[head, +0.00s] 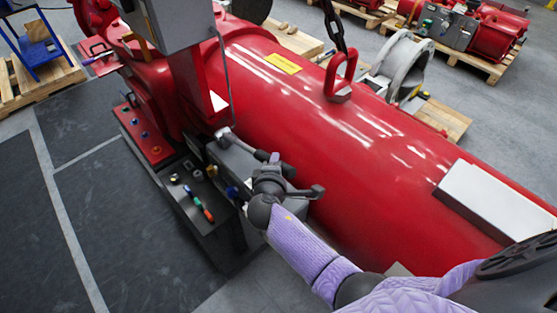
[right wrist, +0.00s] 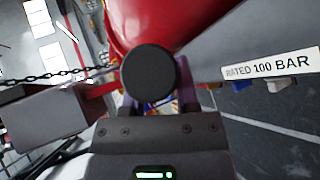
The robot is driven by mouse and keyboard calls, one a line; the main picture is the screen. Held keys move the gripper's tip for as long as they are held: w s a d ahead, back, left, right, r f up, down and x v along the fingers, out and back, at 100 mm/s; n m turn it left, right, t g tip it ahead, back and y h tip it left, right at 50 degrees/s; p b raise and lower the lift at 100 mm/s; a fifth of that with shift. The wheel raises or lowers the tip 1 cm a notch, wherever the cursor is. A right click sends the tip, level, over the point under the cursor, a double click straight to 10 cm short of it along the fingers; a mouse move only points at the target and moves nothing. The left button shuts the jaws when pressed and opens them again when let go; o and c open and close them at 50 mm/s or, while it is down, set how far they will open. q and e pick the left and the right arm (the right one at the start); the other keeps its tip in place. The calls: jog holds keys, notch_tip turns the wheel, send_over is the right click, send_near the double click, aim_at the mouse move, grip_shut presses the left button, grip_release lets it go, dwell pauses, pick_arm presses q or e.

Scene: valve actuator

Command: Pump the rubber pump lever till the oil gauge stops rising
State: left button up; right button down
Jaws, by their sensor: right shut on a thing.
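The pump lever shows in the head view as a pale metal rod with a dark rubber grip (head: 262,155), above the grey pump box beside the red actuator cylinder. My right gripper (head: 272,164) is at the grip end, shut on it. In the right wrist view the round black end of the rubber grip (right wrist: 148,72) sits between the fingers of my right gripper (right wrist: 148,102). The oil gauge cannot be made out in either view. My left gripper is not in view.
The large red cylinder (head: 330,120) runs diagonally beside my right arm. Small coloured tools and fittings lie on a dark shelf (head: 205,228) left of the gripper. A "RATED 100 BAR" label (right wrist: 268,64) shows in the wrist view. Dark floor mats (head: 120,200) at left are clear.

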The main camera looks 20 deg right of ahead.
jog(key=r+p, duration=0.1)
jog(key=w+r+p, duration=0.1)
jog(key=r, duration=0.1)
jog(key=shift+w+a+n+g, duration=0.1)
jog(key=shift+a+n+g, duration=0.1)
jog(key=shift+n+g, duration=0.15)
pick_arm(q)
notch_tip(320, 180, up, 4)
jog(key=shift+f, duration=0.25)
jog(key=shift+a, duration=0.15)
pick_arm(e)
jog(key=shift+f, duration=0.1)
jog(key=c, duration=0.6)
grip_release()
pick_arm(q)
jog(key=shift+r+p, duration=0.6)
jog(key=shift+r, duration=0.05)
pick_arm(e)
jog(key=v, duration=0.7)
jog(key=shift+s+a, duration=0.15)
jog(key=shift+s, duration=0.05)
